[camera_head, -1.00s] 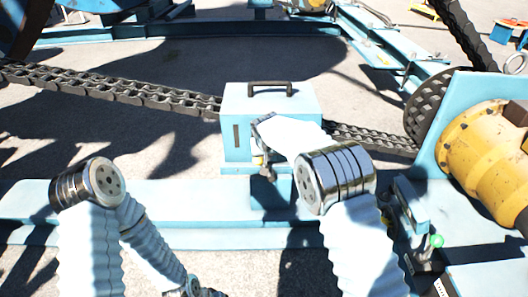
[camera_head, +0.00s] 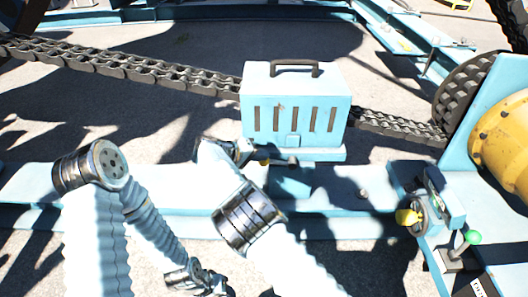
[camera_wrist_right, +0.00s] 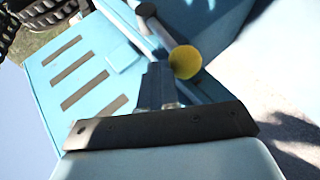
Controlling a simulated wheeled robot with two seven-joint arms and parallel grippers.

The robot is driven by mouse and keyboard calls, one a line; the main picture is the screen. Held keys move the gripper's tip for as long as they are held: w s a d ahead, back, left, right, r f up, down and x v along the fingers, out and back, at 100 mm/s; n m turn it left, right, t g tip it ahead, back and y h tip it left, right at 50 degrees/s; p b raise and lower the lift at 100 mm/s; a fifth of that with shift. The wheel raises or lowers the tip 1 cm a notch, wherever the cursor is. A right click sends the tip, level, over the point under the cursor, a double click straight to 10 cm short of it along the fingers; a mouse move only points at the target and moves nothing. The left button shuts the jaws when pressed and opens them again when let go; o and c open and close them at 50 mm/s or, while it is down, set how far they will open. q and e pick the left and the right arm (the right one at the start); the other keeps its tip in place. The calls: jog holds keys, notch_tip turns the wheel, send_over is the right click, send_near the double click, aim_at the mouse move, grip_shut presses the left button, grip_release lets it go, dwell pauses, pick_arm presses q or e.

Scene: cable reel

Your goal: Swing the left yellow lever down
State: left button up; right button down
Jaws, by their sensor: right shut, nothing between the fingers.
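A pale blue box (camera_head: 293,118) with a dark top handle and several slots stands on the blue beam. The left yellow lever's yellow knob (camera_head: 264,161) shows small and partly hidden at the box's lower front edge. My right gripper (camera_head: 247,153) is at the box's lower left front, close to the knob. Its shut, empty fingers (camera_wrist_right: 158,84) are just left of the ball; contact cannot be told. My left gripper (camera_head: 194,281) is low in the head view, away from the box.
A second yellow knob (camera_head: 408,217) and a green-knobbed lever (camera_head: 472,238) are at the right. A heavy chain (camera_head: 150,75) runs behind the box to a toothed wheel (camera_head: 465,95). A yellow motor (camera_head: 505,140) stands far right.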

pick_arm(q)
jog(key=shift+w+a+f+b, duration=0.15)
jog(key=shift+a+f+b, duration=0.2)
jog(key=shift+f+b, duration=0.15)
jog(key=shift+w+a+f+b, duration=0.1)
jog(key=shift+a+f+b, duration=0.25)
jog(key=shift+f, duration=0.25)
pick_arm(e)
jog(key=shift+a+f+h, duration=0.15)
jog(key=shift+a+f, duration=0.1)
jog(key=shift+f, duration=0.3)
jog(key=shift+a+f+h, duration=0.15)
jog(key=shift+a+f, duration=0.1)
jog(key=shift+f, duration=0.3)
jog(key=shift+s+f, duration=0.1)
jog(key=shift+f, duration=0.1)
jog(key=shift+r, duration=0.15)
